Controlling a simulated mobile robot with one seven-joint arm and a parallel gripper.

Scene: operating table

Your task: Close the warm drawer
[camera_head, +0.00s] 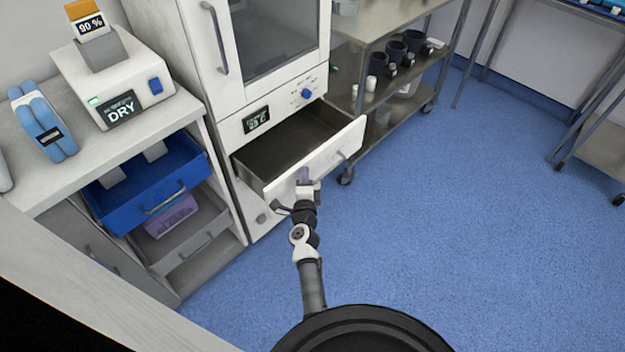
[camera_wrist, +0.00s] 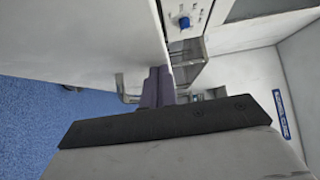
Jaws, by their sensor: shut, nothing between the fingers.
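The warm drawer (camera_head: 325,153) is pulled out below the white cabinet with the 35 C-like display (camera_head: 256,120). Its grey inside shows and looks empty. Its white front panel fills the upper left of the wrist view (camera_wrist: 85,40). A handle (camera_head: 350,157) is on the right part of the front, and a handle (camera_wrist: 126,90) also shows in the wrist view. My gripper (camera_head: 304,176) is shut and empty, at the left part of the drawer front. Its purple fingers (camera_wrist: 158,88) overlap the panel's edge in view; I cannot tell whether they touch it.
At left, a blue drawer (camera_head: 125,208) and a grey drawer (camera_head: 207,228) below it stand open beside the cabinet. A steel cart (camera_head: 398,85) with dark cups stands just right of the warm drawer. The blue floor in front is clear.

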